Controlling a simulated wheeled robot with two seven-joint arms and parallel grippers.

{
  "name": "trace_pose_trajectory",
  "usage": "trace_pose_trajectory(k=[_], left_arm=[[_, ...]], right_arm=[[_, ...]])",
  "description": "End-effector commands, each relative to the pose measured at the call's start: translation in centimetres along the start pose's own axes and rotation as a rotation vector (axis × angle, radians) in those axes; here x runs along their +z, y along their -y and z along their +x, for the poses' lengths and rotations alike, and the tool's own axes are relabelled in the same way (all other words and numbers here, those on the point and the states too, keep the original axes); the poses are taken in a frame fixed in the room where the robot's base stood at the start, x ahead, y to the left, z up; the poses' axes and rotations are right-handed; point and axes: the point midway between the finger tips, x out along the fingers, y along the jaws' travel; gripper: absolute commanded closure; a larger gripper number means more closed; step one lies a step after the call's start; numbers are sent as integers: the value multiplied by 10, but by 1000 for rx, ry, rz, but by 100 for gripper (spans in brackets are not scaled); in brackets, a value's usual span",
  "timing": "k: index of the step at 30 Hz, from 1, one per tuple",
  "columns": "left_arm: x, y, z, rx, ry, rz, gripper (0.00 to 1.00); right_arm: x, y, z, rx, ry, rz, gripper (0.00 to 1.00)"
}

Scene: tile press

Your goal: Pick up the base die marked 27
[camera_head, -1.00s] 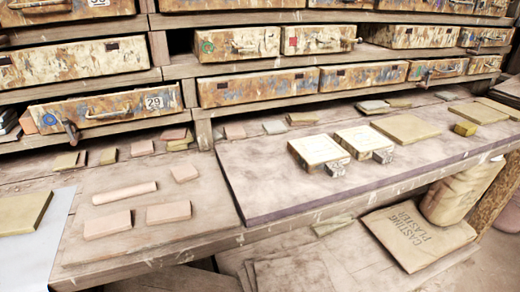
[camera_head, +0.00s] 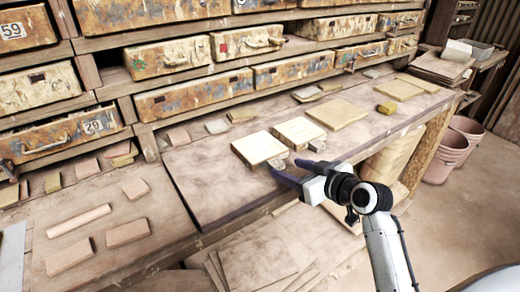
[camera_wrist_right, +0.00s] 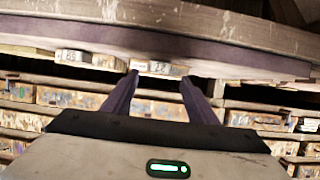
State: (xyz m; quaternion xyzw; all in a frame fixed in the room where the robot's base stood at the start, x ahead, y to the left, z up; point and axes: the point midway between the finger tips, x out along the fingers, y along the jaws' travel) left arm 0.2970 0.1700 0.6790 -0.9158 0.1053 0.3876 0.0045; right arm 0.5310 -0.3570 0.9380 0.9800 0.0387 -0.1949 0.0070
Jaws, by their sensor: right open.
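Two square cream dies lie side by side on the raised bench board, a left die (camera_head: 258,148) and a right die (camera_head: 299,130). Each has a small grey marked block at its front, a left block (camera_head: 278,163) and a right block (camera_head: 318,146). I cannot read which is 27. My right gripper (camera_head: 285,166) is open, its dark purple fingers by the board's front edge, close to the left block. The right wrist view appears upside down; there the gripper (camera_wrist_right: 160,77) has a marked block (camera_wrist_right: 160,68) between its fingertips, seen beyond them. My left gripper is out of view.
Flat tan slabs (camera_head: 337,114) and a yellow block (camera_head: 386,107) lie farther right on the board. Pink clay pieces (camera_head: 127,232) lie on the lower bench at left. Drawers (camera_head: 195,95) stand behind. The board's front edge (camera_head: 225,225) is close to my gripper.

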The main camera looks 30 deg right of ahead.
Motion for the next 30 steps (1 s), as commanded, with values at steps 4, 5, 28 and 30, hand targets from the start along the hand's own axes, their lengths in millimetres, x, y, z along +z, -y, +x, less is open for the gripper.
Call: trace_pose_trajectory(k=[4,5,28,30], left_arm=[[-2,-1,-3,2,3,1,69],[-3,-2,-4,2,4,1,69],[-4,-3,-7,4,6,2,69],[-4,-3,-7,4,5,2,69]], right_arm=[[-4,0,15,0,-2,2,47],[-4,0,20,-1,-1,3,47],[-3,-1,53,1,1,-1,91],[-3,-1,53,1,1,-1,100]])
